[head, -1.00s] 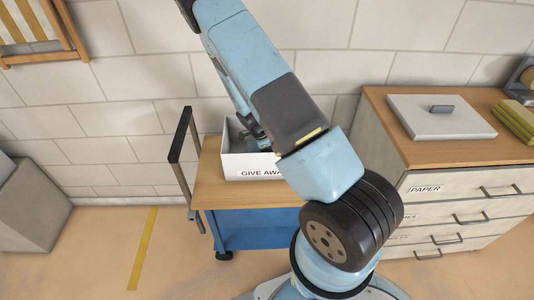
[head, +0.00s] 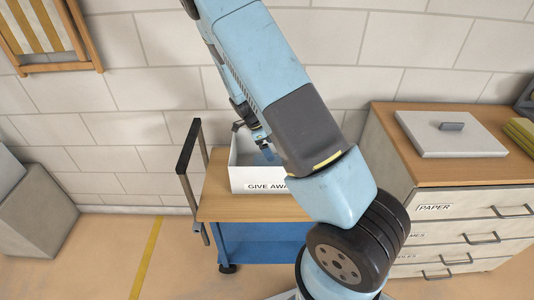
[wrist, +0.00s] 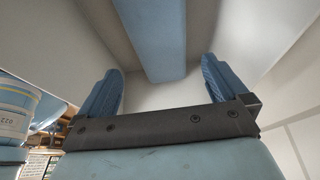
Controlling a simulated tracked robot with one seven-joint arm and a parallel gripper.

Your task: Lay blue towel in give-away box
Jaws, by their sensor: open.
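The white give-away box (head: 262,178) stands on the wooden top of a blue cart. My gripper (head: 250,132) is over the box's left back part, partly hidden behind my arm.
The cart (head: 215,208) has a dark upright handle (head: 188,146) at its left. A drawer cabinet (head: 396,180) stands at the right, with a pale lid (head: 450,136) and folded green-yellow cloths (head: 523,132) on top. A grey bin (head: 40,215) is at the far left. The floor between is clear.

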